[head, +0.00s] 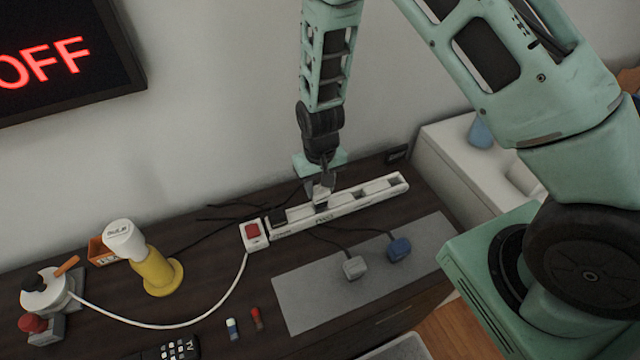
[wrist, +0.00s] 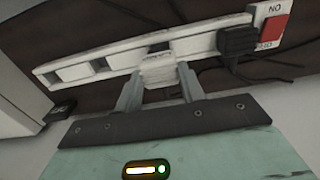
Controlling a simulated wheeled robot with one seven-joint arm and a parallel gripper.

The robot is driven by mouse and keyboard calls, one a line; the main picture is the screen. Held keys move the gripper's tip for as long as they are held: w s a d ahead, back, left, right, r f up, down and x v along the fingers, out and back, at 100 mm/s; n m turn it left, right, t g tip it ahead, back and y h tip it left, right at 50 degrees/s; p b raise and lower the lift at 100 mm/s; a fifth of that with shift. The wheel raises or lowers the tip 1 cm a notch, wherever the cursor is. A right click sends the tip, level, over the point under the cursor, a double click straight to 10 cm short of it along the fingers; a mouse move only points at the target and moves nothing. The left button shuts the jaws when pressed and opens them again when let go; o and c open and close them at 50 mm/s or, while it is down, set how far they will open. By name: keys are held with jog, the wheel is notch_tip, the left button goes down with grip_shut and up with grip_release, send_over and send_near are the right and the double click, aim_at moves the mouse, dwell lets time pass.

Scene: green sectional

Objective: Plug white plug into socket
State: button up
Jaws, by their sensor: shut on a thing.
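My gripper (head: 323,186) points down at the power strip (head: 345,203) and is shut on a white plug (head: 321,194). In the wrist view the white plug (wrist: 158,71) sits between the two fingers and overlaps the strip (wrist: 200,46). It is at the strip's socket row, near a black plug (wrist: 237,42) that occupies the socket by the switch end. The plug's underside is hidden, so I cannot tell whether it is seated in a socket. Open sockets (wrist: 100,66) show on the strip's other side.
A red switch (head: 252,231) is at the strip's left end. A light grey plug (head: 355,267) and a blue plug (head: 399,248) lie on the grey mat (head: 312,299). A yellow lamp-like object (head: 160,274) stands left. A wall screen (head: 60,62) reads "OFF".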

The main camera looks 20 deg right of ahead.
aim_at(320, 189)
jog(key=shift+f+b, duration=1.45)
jog(key=shift+f, duration=0.65)
dwell(0.3)
jog(key=o, duration=1.1)
jog(key=shift+r, duration=0.1)
jog(key=shift+c, duration=0.2)
notch_tip(320, 189, up, 17)
jog(key=b, duration=0.1)
jog(key=shift+r, duration=0.2)
jog(key=s+a+r+n, duration=0.3)
jog(key=s+r+n, duration=0.1)
jog(key=s, duration=0.7)
jog(key=s+a+r+n, duration=0.3)
jog(key=s+r, duration=0.1)
jog(key=s, duration=0.8)
jog(key=shift+a+r+n+y, duration=0.15)
jog(key=shift+r+n+y, duration=0.15)
jog(key=shift+r+n, duration=0.1)
